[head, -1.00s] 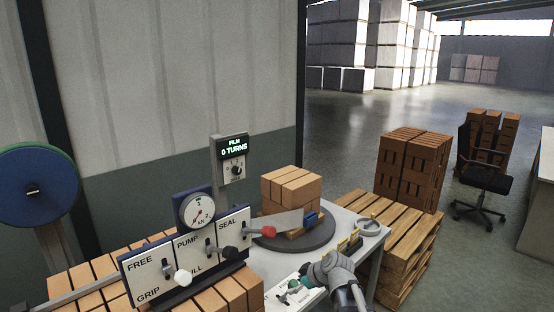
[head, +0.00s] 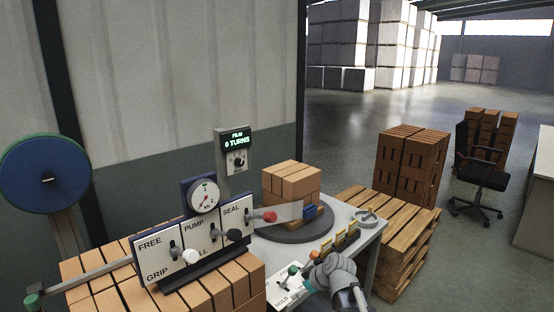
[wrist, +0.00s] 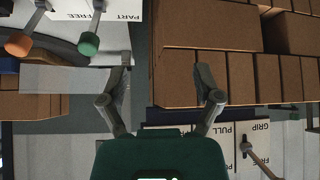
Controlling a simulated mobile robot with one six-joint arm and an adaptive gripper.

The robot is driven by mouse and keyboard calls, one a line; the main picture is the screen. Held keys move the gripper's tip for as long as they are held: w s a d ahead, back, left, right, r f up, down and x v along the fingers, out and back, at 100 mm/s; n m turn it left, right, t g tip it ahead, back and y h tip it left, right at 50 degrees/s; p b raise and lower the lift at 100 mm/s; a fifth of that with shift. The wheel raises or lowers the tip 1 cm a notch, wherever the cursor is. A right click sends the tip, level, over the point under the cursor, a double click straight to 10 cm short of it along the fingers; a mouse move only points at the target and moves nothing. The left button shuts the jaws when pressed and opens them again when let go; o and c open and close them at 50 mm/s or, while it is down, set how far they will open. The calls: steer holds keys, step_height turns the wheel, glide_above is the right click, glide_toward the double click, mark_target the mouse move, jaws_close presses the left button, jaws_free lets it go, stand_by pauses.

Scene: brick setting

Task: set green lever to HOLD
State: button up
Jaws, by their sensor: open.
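The green lever (head: 292,270) stands on a small white plate (head: 284,291) at the front of the grey table. HOLD is readable at the plate's near edge; the lever's exact setting cannot be told. In the wrist view the green knob (wrist: 88,43) is at upper left, outside the left finger. An orange-knobbed lever (wrist: 18,43) is beside it. My gripper (wrist: 165,80) is open and empty, its fingers apart.
A larger panel (head: 190,243) with several levers, marked FREE, GRIP, PUMP and SEAL, stands at left among bricks. A turntable (head: 290,231) bears a brick stack (head: 291,181). Another green-ended bar (head: 33,300) is at lower left. The FILM display (head: 236,139) reads 0 turns.

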steer(key=s+d+f+m+g+h+b, duration=0.2)
steer(key=s+d+f+m+h+b, duration=0.1)
steer(key=s+d+f+m+b, duration=0.25)
steer(key=s+d+f+m+g+h+b, duration=0.3)
steer(key=s+d+f+m, duration=0.15)
steer(key=s+f, duration=0.3)
step_height(320, 180, up, 13)
steer(key=p, duration=1.3)
steer(key=shift+s+a+r+m, duration=0.2)
steer(key=shift+s+a+m, duration=0.05)
steer(key=shift+s+m, duration=0.15)
stand_by(0.5)
